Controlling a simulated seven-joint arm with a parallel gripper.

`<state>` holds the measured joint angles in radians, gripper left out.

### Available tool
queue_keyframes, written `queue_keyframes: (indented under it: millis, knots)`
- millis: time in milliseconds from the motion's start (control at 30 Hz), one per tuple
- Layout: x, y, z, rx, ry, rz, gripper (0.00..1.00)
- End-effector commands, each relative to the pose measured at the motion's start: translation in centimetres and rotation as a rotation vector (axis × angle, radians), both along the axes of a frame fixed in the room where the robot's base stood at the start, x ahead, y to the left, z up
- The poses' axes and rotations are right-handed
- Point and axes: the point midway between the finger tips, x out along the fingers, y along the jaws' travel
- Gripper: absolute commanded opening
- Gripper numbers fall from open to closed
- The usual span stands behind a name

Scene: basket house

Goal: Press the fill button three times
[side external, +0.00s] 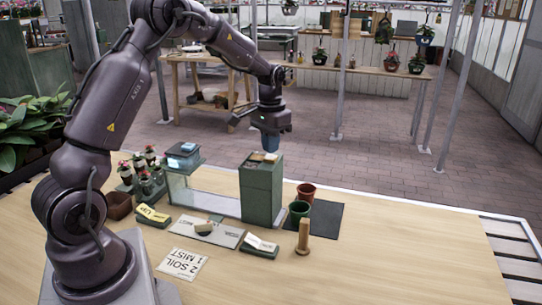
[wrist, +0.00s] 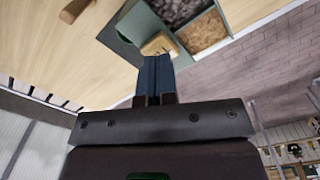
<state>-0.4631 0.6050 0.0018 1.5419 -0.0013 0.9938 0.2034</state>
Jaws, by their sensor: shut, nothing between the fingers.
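A tall green dispenser box (side external: 262,190) stands near the middle of the table in the side view. A small pale tan block (wrist: 158,45) sits by its top in the wrist view, close beyond the fingertips. It looks like a button, but I cannot read any fill label. My gripper (side external: 270,145) hangs above the box top, pointing down. In the wrist view its dark blue fingers (wrist: 153,62) are together with nothing between them. I cannot tell whether the fingertips touch the block.
A reddish pot (side external: 306,190) and a green pot (side external: 299,211) stand on a dark mat (side external: 325,217) right of the box. A wooden peg (side external: 303,236) stands in front. A card (side external: 183,263) reads "2 SOIL 1 MIST". Potted plants (side external: 143,172) are at left. The table's right side is clear.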

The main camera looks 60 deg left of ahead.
Motion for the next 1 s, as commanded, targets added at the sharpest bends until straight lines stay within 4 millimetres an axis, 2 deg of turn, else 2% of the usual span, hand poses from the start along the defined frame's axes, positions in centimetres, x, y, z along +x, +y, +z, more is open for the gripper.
queue_keyframes:
  millis: [667,1000]
  knots:
    - [0.0,0.0,-2.1,-0.001,0.002,0.000,0.00]
    - [0.0,0.0,-1.8,0.000,0.001,0.000,0.00]
